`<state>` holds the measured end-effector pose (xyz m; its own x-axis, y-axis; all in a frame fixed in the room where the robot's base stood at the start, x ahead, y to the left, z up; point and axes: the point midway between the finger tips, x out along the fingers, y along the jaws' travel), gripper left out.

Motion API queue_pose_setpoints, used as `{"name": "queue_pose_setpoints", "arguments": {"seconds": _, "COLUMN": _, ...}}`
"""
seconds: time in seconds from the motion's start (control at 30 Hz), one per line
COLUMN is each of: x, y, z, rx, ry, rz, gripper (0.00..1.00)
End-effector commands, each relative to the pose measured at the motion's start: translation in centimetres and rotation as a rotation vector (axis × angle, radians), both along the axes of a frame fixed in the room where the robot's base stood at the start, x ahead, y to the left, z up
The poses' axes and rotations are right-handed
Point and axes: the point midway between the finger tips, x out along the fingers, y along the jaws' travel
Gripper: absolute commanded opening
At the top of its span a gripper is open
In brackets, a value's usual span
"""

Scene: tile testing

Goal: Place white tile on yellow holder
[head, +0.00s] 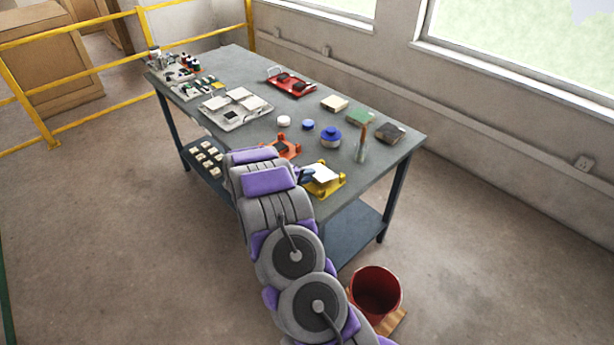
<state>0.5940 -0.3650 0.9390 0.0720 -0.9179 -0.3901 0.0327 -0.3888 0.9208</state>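A white tile (322,173) shows over the yellow holder (333,188) at the near edge of the table. I cannot tell whether the tile rests on the holder or is held just above it. My gripper (307,173) is at the left side of the white tile, mostly hidden behind my own grey and purple arm. Its fingers are too small and covered to show whether they are open or shut.
The grey table (300,107) also carries an orange holder (288,147), a blue round container (330,137), a brush-like upright item (361,140), a red tray (290,82) and a board with white tiles (236,108). A red bucket (376,290) stands on the floor.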

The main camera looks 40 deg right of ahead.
Motion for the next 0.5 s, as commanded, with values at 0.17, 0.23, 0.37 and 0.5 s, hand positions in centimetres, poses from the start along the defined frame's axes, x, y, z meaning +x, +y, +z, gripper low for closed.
{"name": "queue_pose_setpoints", "arguments": {"seconds": 0.17, "x": 0.03, "y": 0.01, "z": 0.04, "rx": 0.000, "ry": 0.000, "rz": 0.000, "gripper": 0.34}}
{"name": "queue_pose_setpoints", "arguments": {"seconds": 0.23, "x": 0.02, "y": 0.01, "z": 0.04, "rx": 0.000, "ry": 0.000, "rz": 0.000, "gripper": 0.34}}
{"name": "queue_pose_setpoints", "arguments": {"seconds": 0.37, "x": 0.02, "y": 0.01, "z": 0.06, "rx": 0.000, "ry": 0.000, "rz": 0.000, "gripper": 0.34}}
{"name": "queue_pose_setpoints", "arguments": {"seconds": 0.5, "x": 0.01, "y": 0.03, "z": 0.53, "rx": 0.001, "ry": 0.000, "rz": 0.000, "gripper": 0.34}}
